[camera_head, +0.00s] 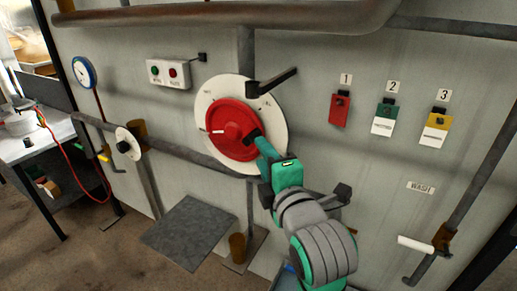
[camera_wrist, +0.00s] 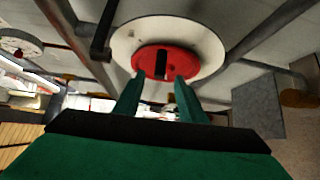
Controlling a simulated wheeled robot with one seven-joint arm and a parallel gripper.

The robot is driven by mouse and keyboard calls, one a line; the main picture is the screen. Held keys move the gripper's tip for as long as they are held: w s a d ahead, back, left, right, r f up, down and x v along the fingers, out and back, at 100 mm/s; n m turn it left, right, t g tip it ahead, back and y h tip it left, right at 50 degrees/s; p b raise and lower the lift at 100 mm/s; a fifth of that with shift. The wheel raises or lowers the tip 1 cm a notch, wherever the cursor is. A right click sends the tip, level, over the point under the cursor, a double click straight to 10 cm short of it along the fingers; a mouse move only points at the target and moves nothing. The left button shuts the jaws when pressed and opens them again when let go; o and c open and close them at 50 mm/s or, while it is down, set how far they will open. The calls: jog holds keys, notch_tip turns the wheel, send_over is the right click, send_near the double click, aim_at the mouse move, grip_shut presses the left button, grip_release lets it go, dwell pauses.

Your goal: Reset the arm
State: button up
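My gripper (camera_head: 257,141) is in front of the round red dial (camera_head: 225,120), which sits on a white disc (camera_head: 268,112) on the wall panel. In the wrist view, my two green fingers (camera_wrist: 160,88) stand apart with a gap between them. The red dial (camera_wrist: 168,60) with a dark slot or bar shows just beyond the fingertips. Nothing is seen held between them. I cannot tell whether the fingertips touch the dial. My arm reaches up from the lower right and covers part of the panel.
A black lever (camera_head: 272,82) juts out above the dial. A thick pipe (camera_head: 230,16) crosses the top. Red, green and yellow tags (camera_head: 341,108) hang at the right, above a white-handled lever (camera_head: 416,245). A button box (camera_head: 168,73) and gauge (camera_head: 84,72) are at the left.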

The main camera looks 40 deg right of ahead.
jog(key=shift+s+a, duration=0.15)
jog(key=shift+s, duration=0.25)
jog(key=w+a+f+m+y, duration=0.15)
jog(key=a+f+m, duration=0.25)
jog(key=f, duration=0.5)
jog(key=w+a+f+m, duration=0.3)
jog(key=a+f, duration=0.1)
jog(key=f, duration=0.4)
jog(key=s+a+f+m, duration=0.2)
jog(key=s+a+f, duration=0.1)
jog(key=a+f, duration=0.3)
jog(key=s+a+f+m, duration=0.2)
jog(key=a+f+m, duration=0.15)
jog(key=f, duration=0.45)
jog(key=s+a+f+m+y, duration=0.2)
jog(key=s+a+f, duration=0.65)
jog(key=s, duration=0.35)
jog(key=s+a+f+y, duration=0.1)
jog(key=s+a, duration=0.1)
jog(key=s, duration=0.5)
jog(key=s+a+f+g+y, duration=0.1)
jog(key=s+a, duration=0.1)
jog(key=s, duration=0.6)
jog(key=shift+s+a+f, duration=0.2)
jog(key=shift+s+a, duration=0.05)
jog(key=shift+a, duration=0.15)
